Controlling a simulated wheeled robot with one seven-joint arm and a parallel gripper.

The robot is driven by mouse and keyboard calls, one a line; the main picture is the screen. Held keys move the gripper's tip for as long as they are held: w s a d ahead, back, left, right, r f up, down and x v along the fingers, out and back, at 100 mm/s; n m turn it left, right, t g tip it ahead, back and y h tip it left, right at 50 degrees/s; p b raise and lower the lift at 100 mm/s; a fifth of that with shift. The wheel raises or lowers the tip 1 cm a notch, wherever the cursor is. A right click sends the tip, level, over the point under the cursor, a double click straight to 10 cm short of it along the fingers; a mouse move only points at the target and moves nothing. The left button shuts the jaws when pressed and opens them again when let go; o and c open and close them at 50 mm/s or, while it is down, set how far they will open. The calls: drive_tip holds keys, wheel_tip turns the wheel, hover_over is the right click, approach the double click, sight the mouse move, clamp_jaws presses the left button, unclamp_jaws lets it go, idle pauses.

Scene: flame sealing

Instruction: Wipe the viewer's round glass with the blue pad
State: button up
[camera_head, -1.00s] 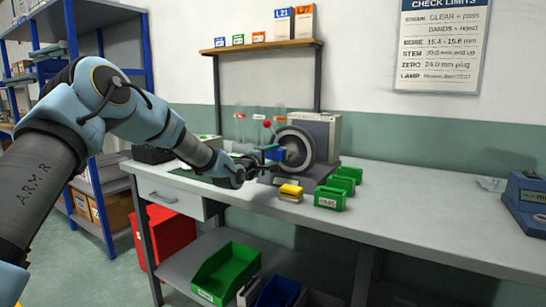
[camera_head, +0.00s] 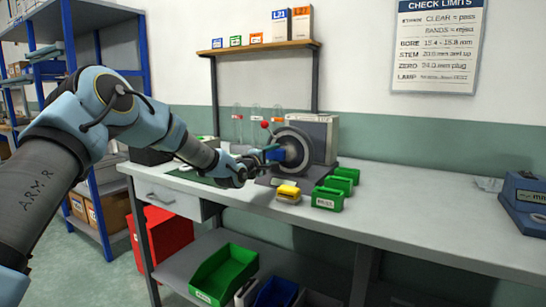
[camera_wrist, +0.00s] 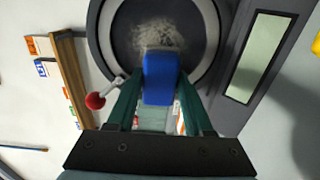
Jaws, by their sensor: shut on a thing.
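The viewer (camera_head: 318,138) stands on the bench, with its round glass (camera_head: 294,150) facing the arm. In the wrist view the round glass (camera_wrist: 195,30) is dark, with a pale smudgy patch near its middle. My gripper (camera_head: 268,154) is shut on the blue pad (camera_head: 276,155). In the wrist view the blue pad (camera_wrist: 160,78) sits between my two fingers (camera_wrist: 158,100), and its far end overlaps the lower part of the smudge. The pad is at or very close to the glass; I cannot tell whether it touches.
A red-knobbed lever (camera_wrist: 96,100) sticks out beside the viewer's ring. A yellow block (camera_head: 288,190) and several green bins (camera_head: 330,198) stand in front of the viewer. Glass tubes (camera_head: 256,120) stand behind my gripper.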

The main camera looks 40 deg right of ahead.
sight(282, 156)
drive_tip(key=shift+s+d+b, duration=0.2)
drive_tip(key=shift+s+b, duration=0.1)
drive_tip(key=shift+s, duration=0.55)
drive_tip(key=shift+s+d+b, duration=0.15)
drive_tip(key=shift+s+b, duration=0.1)
drive_tip(key=shift+s, duration=0.6)
drive_tip(key=shift+s+d+b, duration=0.3)
drive_tip(key=shift+s+b, duration=0.05)
drive_tip(key=shift+s, duration=0.6)
drive_tip(key=shift+s+d+b, duration=0.3)
drive_tip(key=shift+s+b, duration=0.05)
drive_tip(key=shift+s, duration=0.55)
drive_tip(key=shift+f, duration=0.1)
drive_tip(key=shift+a, duration=0.1)
